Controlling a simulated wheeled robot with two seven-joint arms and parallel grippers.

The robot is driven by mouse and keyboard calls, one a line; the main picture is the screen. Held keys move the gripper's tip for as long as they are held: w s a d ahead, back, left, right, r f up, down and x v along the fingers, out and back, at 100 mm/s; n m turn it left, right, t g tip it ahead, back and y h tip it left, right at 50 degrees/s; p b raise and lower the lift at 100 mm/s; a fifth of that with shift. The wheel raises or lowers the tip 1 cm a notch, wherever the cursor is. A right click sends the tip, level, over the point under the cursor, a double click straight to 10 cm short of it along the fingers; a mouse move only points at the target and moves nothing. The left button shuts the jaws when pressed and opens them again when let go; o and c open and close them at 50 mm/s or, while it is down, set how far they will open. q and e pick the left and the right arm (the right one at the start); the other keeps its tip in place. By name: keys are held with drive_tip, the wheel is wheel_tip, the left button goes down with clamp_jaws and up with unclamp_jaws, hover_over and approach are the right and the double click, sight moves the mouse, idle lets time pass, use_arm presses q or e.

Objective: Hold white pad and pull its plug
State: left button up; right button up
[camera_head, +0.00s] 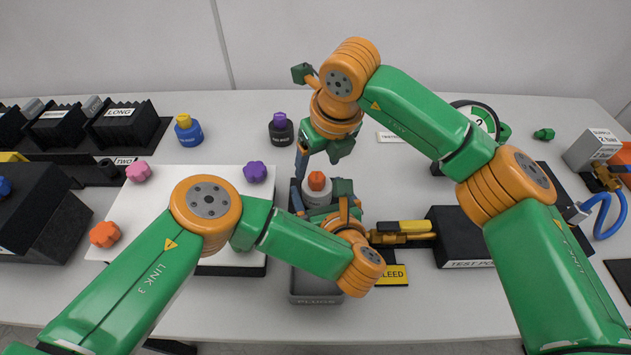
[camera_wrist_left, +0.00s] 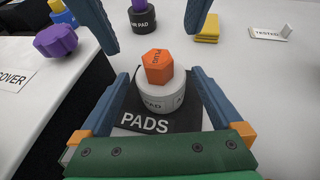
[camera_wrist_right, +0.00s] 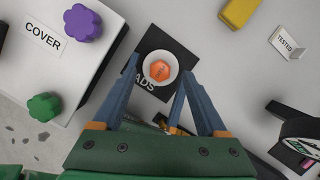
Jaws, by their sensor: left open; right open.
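The white pad (camera_head: 317,197), a short round body with an orange hexagonal plug (camera_head: 317,181) on top, stands upright on the black mat marked PADS (camera_wrist_left: 150,122). In the left wrist view the white pad (camera_wrist_left: 160,100) and orange plug (camera_wrist_left: 157,68) sit between the fingers of my left gripper (camera_wrist_left: 161,78), which is open around them; I see no clear contact. My right gripper (camera_head: 320,160) is open above and just behind the plug, pointing down. In the right wrist view the orange plug (camera_wrist_right: 159,70) is seen from above, ahead of the blue fingers.
A grey PLUGS tray (camera_head: 316,299) lies in front, with a yellow BLEED label (camera_head: 392,276) beside it. A white COVER box (camera_wrist_right: 52,60) with coloured knobs is at left. Black (camera_head: 281,133) and blue (camera_head: 189,134) pads stand behind. The TEST PORT box (camera_head: 460,240) is at right.

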use_arm(q)
drive_tip(key=x, duration=0.5)
drive_tip(key=shift+f, duration=0.1)
clamp_jaws()
drive_tip(key=shift+f, duration=0.15)
use_arm(e)
drive_tip(key=shift+f, duration=0.1)
idle(0.5)
use_arm(q)
drive_tip(key=shift+c, duration=2.2)
unclamp_jaws()
drive_tip(key=c, duration=1)
drive_tip(key=shift+c, duration=0.2)
use_arm(e)
drive_tip(key=shift+c, duration=0.6)
